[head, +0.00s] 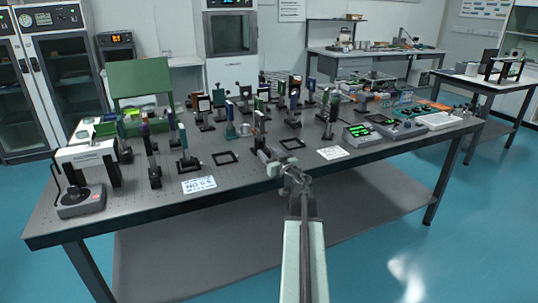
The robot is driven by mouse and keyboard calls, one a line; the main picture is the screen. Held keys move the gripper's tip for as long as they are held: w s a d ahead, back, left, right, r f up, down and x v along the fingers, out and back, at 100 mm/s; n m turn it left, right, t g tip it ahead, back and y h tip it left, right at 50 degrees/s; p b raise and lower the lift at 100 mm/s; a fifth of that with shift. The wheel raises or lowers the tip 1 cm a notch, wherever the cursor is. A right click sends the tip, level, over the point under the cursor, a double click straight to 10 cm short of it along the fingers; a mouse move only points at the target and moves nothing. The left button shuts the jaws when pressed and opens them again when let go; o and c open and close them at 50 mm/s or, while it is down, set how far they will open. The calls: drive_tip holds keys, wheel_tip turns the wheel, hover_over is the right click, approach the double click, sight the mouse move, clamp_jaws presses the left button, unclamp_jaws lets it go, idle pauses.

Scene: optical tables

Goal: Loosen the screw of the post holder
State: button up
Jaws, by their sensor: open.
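My gripper (266,155) is open at the end of my outstretched arm, over the front edge of the optical table (240,180). A dark upright post holder with an optic on top (259,128) stands just behind the gripper. I cannot tell whether the gripper touches anything.
Flat black frames (226,158) and (292,143) lie either side of the gripper. A white sign (199,184) lies near the front edge. Boxes with green displays (361,134) stand to the right. Taller posts (151,155) stand to the left. The floor before the table is clear.

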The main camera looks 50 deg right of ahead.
clamp_jaws()
drive_tip(key=shift+a+m+g+h, duration=0.2)
drive_tip(key=shift+m+g+h, duration=0.1)
drive_tip(key=shift+m+h, duration=0.3)
drive_tip(key=shift+d+g+h, duration=0.1)
drive_tip(key=shift+g+h, duration=0.2)
drive_tip(key=shift+h, duration=0.2)
unclamp_jaws()
